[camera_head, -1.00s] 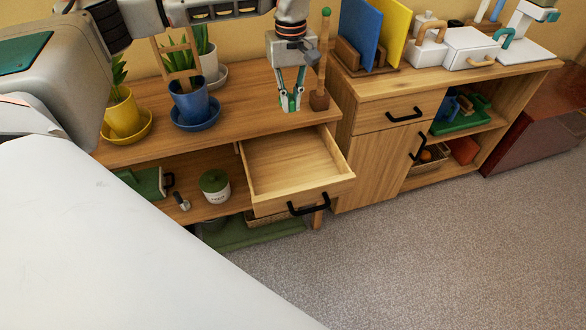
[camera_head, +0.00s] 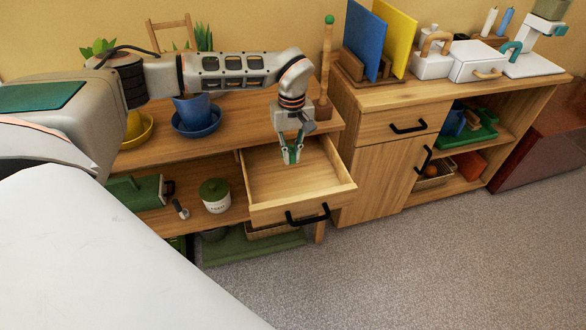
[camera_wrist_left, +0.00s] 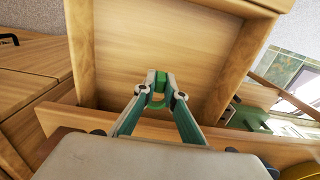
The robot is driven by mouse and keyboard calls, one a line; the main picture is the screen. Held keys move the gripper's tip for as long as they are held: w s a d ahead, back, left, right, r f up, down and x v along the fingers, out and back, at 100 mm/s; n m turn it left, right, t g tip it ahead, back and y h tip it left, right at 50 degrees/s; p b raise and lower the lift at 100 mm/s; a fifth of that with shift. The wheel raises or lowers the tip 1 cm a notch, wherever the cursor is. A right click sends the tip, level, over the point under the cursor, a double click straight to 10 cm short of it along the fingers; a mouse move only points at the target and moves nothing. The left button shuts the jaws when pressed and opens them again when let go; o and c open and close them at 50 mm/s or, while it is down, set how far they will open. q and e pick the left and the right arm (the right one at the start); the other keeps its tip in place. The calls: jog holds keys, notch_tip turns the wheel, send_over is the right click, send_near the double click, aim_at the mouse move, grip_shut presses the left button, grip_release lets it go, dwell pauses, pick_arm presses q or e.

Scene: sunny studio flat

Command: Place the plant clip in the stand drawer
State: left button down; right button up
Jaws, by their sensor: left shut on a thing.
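The stand drawer (camera_head: 262,200) is pulled out from the wooden stand (camera_head: 170,150) and looks empty. My left gripper (camera_head: 291,160) points down over the back part of the open drawer, above its floor. It is shut on a small green plant clip, which shows between the fingertips in the left wrist view (camera_wrist_left: 157,100). In that view the drawer floor (camera_wrist_left: 165,50) lies beyond the fingertips. The clip is too small to make out well in the head view. My right gripper is in neither view.
A blue pot (camera_head: 192,108) on a saucer and a wooden block with a green-tipped stick (camera_head: 325,70) stand on the stand top. A green-lidded jar (camera_head: 215,196) is on the shelf left of the drawer. A cabinet (camera_head: 385,160) stands to the right.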

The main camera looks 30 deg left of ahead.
aim_at(292, 175)
pick_arm(q)
notch_tip(292, 175, down, 6)
jog(key=shift+r+b, duration=0.1)
jog(key=shift+b, duration=0.4)
jog(key=shift+r, duration=0.1)
jog(key=c, duration=2.1)
grip_release()
